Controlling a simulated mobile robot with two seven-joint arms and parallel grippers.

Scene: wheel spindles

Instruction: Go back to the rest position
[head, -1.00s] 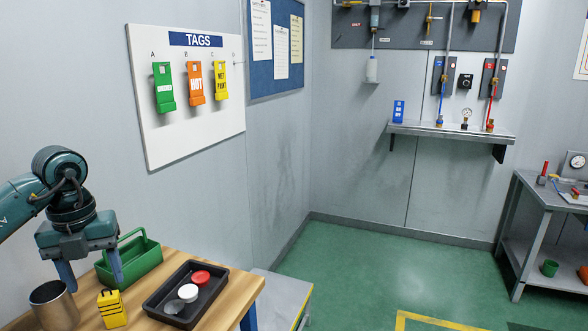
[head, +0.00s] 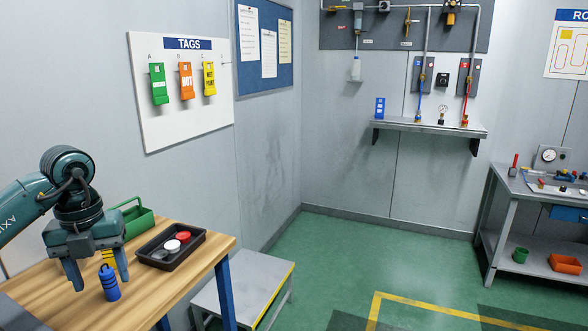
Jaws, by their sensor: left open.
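My left gripper (head: 98,272) is open, with its fingers pointing down over the wooden workbench at the lower left. A blue bottle-shaped object (head: 109,284) stands on the bench and shows near the right finger. I see no grip on it, and cannot tell how near in depth it is. A yellow object (head: 108,260) shows partly between the fingers, mostly hidden behind the gripper. My right gripper is not in view.
The wooden bench (head: 190,268) holds a black tray (head: 185,254) with red, white and grey round pieces and a green carrier (head: 137,222). A grey step (head: 240,290) stands beside it. Green floor (head: 330,260) is open toward the right-hand metal bench (head: 500,235).

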